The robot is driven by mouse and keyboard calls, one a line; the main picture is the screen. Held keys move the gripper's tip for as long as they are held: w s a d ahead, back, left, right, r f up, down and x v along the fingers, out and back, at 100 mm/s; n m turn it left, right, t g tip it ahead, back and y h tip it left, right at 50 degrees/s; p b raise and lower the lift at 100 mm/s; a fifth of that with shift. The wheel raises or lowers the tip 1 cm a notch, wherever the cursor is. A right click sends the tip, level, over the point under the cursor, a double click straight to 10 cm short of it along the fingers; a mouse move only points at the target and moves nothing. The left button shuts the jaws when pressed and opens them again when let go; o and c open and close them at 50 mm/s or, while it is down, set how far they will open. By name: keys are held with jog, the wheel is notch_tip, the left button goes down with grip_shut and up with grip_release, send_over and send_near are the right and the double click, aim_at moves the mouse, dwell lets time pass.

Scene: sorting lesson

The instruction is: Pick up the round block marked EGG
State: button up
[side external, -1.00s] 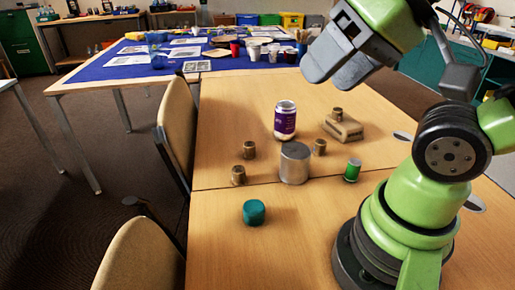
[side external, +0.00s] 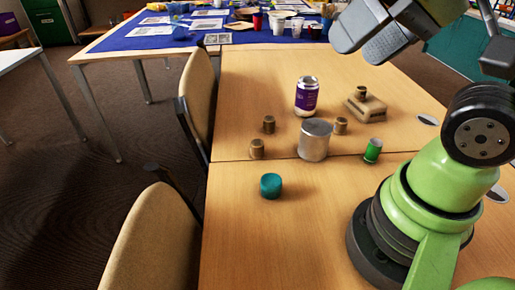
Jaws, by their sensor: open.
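A teal round block (side external: 271,186) sits alone on the near part of the wooden table (side external: 235,235). No EGG marking can be read on it or on any other piece from here. A plain grey metal cylinder (side external: 314,141) stands behind it to the right. A small green cylinder (side external: 373,150) stands right of the grey one. My gripper (side external: 366,36) is open and empty, high above the far right part of the table, well away from the teal block.
Small brown knobbed pieces (side external: 257,149) stand around the grey cylinder. A purple-labelled jar (side external: 306,97) and a tan block with a knob on top (side external: 365,107) stand farther back. Chairs (side external: 155,240) line the left edge. The table around the teal block is clear.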

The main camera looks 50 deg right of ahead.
jog(key=m+g+h, duration=0.2)
jog(key=g, duration=0.5)
send_over(257, 142)
jog(key=f, duration=2.4)
jog(key=shift+d+f, duration=0.2)
jog(key=shift+d, duration=0.05)
jog(key=f, duration=0.6)
jog(key=shift+a, duration=0.3)
jog(key=c, duration=1)
